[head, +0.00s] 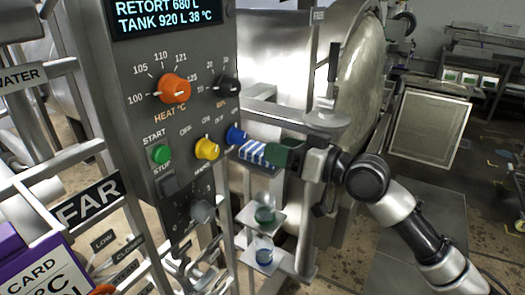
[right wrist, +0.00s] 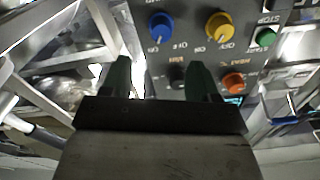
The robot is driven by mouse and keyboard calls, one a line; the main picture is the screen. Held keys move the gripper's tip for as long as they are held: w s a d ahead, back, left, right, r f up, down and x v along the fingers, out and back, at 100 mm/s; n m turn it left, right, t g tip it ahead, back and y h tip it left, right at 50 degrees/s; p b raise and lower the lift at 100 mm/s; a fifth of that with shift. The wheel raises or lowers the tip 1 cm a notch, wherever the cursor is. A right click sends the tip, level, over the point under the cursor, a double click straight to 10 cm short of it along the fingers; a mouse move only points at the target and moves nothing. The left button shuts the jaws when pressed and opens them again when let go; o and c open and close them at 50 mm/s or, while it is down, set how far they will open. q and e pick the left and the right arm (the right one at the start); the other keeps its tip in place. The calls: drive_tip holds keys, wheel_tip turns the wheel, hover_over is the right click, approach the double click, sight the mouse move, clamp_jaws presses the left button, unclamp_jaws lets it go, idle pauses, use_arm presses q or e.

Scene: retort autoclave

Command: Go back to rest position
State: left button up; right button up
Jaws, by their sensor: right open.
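My right gripper (head: 268,154) is in front of the right edge of the grey control panel (head: 205,35), close to the blue knob (head: 235,135). In the right wrist view my right gripper (right wrist: 158,70) shows two dark green fingers spread apart with nothing between them. The panel's blue knob (right wrist: 160,25), yellow knob (right wrist: 219,25) and orange knob (right wrist: 233,82) lie beyond the fingers. I cannot tell from the head view whether a finger touches the blue knob. A blue-and-white striped piece shows at the fingertips. My left gripper is not in view.
The panel also carries a green start button (head: 161,154) and a black knob (head: 229,86). The large steel retort vessel (head: 275,60) stands behind my right gripper. Metal rails and a FAR sign (head: 92,200) are at left. Small shelves (head: 262,216) sit below the gripper.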

drive_tip(key=shift+s+d, duration=0.4)
drive_tip(key=shift+d, duration=0.05)
